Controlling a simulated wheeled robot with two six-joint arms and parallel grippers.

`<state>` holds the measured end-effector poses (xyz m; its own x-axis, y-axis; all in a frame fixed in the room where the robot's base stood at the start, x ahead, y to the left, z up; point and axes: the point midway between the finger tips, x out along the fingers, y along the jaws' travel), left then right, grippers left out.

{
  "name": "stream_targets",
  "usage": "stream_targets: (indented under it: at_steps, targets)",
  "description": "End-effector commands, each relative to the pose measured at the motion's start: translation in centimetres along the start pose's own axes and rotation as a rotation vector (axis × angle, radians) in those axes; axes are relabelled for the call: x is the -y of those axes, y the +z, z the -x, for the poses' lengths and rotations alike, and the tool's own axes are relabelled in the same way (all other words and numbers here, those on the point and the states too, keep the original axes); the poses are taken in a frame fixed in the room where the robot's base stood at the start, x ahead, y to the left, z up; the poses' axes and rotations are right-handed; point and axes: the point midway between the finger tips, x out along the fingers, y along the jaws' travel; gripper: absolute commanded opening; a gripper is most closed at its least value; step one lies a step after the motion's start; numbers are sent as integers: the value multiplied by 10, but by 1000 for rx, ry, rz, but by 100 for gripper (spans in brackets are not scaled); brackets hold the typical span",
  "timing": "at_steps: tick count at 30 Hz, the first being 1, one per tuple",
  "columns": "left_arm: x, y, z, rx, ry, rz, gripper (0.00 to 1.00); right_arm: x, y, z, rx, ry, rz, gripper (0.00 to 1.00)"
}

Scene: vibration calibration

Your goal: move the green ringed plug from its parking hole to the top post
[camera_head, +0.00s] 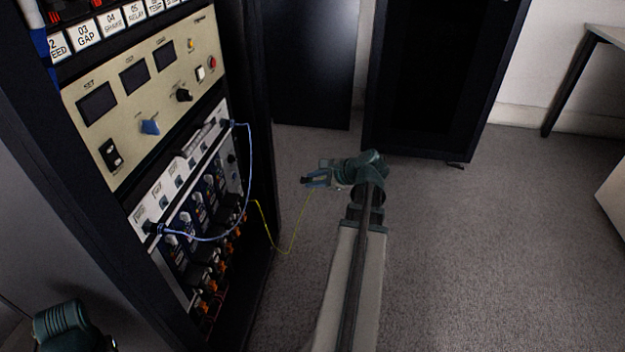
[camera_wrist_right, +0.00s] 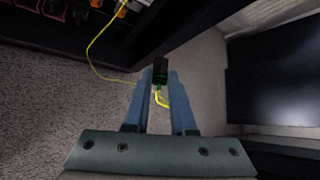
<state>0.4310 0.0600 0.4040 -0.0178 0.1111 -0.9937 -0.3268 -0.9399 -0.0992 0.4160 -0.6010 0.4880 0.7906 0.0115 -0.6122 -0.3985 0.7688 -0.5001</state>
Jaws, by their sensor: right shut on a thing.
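The green ringed plug (camera_wrist_right: 160,72) is a dark plug with a green band and a yellow cable, held between the fingertips of my right gripper (camera_wrist_right: 160,85). In the head view my right gripper (camera_head: 312,181) is in free air to the right of the rack, clear of its panels. The yellow cable (camera_head: 290,246) sags from the rack's lower panel to this gripper. I cannot tell the top post or the parking hole apart on the patch panel (camera_head: 184,166). Only part of my left arm shows at the bottom left; its fingers are out of view.
A blue cable (camera_head: 249,165) loops across the front of the patch panel, plugged at both ends. Above is a beige panel (camera_head: 140,95) with screens and knobs. A dark cabinet (camera_head: 428,75) stands behind. Open carpet (camera_head: 450,250) lies to the right.

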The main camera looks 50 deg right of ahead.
Motion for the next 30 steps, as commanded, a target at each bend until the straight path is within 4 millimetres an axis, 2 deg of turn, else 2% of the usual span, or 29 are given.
stream_targets:
  at_steps: [8, 30]
  targets:
    - [0, 0, 0, 0, 0, 0, 0, 0, -2, 2, 0, -1, -1, 0]
    - [0, 0, 0, 0, 0, 0, 0, 0, -25, 25, 0, -1, 0, 0]
